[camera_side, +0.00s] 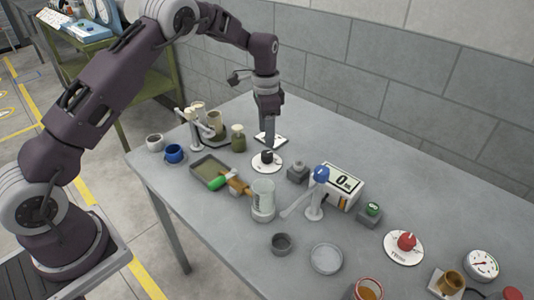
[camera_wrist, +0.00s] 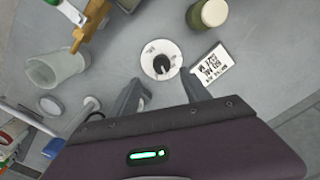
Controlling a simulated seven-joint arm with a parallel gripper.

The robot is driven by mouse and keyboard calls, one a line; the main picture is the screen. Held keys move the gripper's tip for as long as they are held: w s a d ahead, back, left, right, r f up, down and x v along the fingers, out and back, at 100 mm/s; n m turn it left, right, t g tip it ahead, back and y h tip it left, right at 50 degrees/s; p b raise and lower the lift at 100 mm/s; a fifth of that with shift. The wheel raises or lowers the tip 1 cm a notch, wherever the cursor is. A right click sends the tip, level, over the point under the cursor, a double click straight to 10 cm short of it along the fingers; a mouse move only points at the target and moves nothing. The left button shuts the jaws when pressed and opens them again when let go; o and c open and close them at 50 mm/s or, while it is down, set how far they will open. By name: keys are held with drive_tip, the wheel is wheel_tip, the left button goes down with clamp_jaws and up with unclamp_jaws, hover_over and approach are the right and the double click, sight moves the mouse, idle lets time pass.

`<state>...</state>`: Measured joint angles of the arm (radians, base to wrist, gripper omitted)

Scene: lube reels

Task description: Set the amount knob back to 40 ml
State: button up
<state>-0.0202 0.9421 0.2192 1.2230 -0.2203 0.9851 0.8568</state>
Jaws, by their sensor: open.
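A black knob (camera_side: 267,156) sits on a round white dial plate (camera_side: 260,165) near the middle of the table. In the wrist view the black knob (camera_wrist: 161,63) has a pale pointer line, and small marks on its plate (camera_wrist: 150,50) are too small to read. My gripper (camera_side: 269,135) points down just behind the knob, apart from it. In the wrist view my gripper (camera_wrist: 163,88) has its two fingers spread with nothing between them, and the knob lies just beyond their tips. A white card with black print (camera_wrist: 210,64) lies beside the dial; its print is not legible to me.
A red knob (camera_side: 407,241) on another dial is farther right.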

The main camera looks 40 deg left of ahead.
sight(267, 153)
drive_tip(key=f, duration=0.9)
drive_tip(key=shift+w+a, duration=0.1)
drive_tip(key=shift+w, duration=0.1)
clamp_jaws()
